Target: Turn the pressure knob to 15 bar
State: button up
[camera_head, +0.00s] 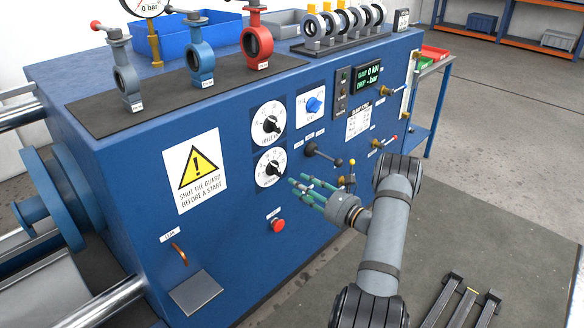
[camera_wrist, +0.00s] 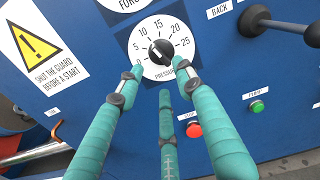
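The pressure knob (camera_wrist: 161,51) is black and sits at the centre of a white dial (camera_wrist: 143,65) marked 0 to 25. In the head view the same black knob (camera_head: 271,169) is on the lower of two white dials on the blue panel. I cannot tell for sure which number it points to. My gripper (camera_head: 302,187) is in front of the panel, just right of the lower dial. Its teal fingers are spread and empty. In the wrist view, the fingertips of my gripper (camera_wrist: 162,80) reach to the dial's lower part, apart from the knob.
The force dial (camera_head: 268,123) is right above. A black lever (camera_head: 322,153) sticks out to the right. A red stop button (camera_head: 278,225) is below, with a green pump button (camera_wrist: 257,107) to its right. A yellow warning sign (camera_head: 197,168) is left of the dials.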

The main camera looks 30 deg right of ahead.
aim_at(278, 173)
jog(key=x, duration=0.8)
jog(key=shift+w+a+f, duration=0.1)
jog(key=shift+w+a, duration=0.05)
jog(key=shift+w, duration=0.1)
jog(key=shift+c, duration=0.4)
jog(key=c, duration=0.7)
grip_shut()
